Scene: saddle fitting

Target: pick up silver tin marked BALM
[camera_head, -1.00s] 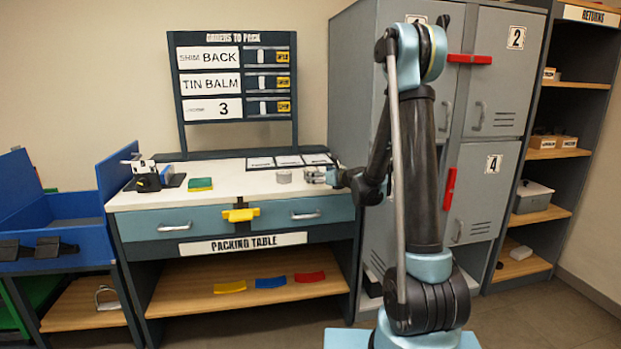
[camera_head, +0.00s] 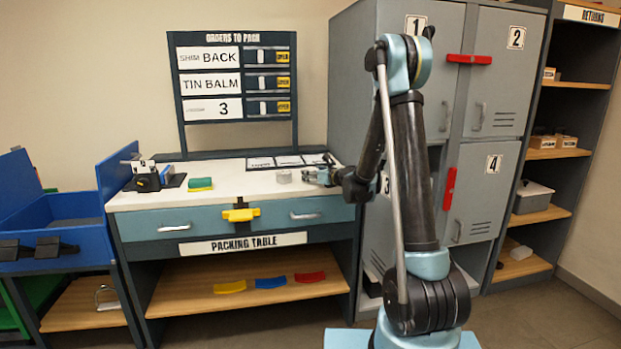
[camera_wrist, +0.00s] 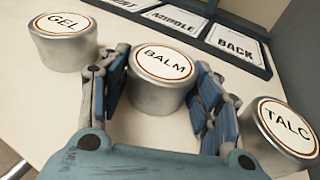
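The silver tin marked BALM (camera_wrist: 160,85) stands upright on the white tabletop in the wrist view, its lid facing up. My gripper (camera_wrist: 163,90) is open around it, one blue-padded finger on the left and one on the right. Pale tabletop shows between the left finger and the lower tin; the right finger is very close to the tin, and I cannot tell whether it touches. In the head view my gripper (camera_head: 321,175) is low over the right part of the packing table, where the BALM tin cannot be made out.
A tin marked GEL (camera_wrist: 63,42) stands left of my gripper and one marked TALC (camera_wrist: 282,132) stands close on the right. Cards marked MIDDLE (camera_wrist: 180,20) and BACK (camera_wrist: 235,44) lie behind. The packing table (camera_head: 235,184) is clear in its middle; grey lockers (camera_head: 352,100) rise to the right.

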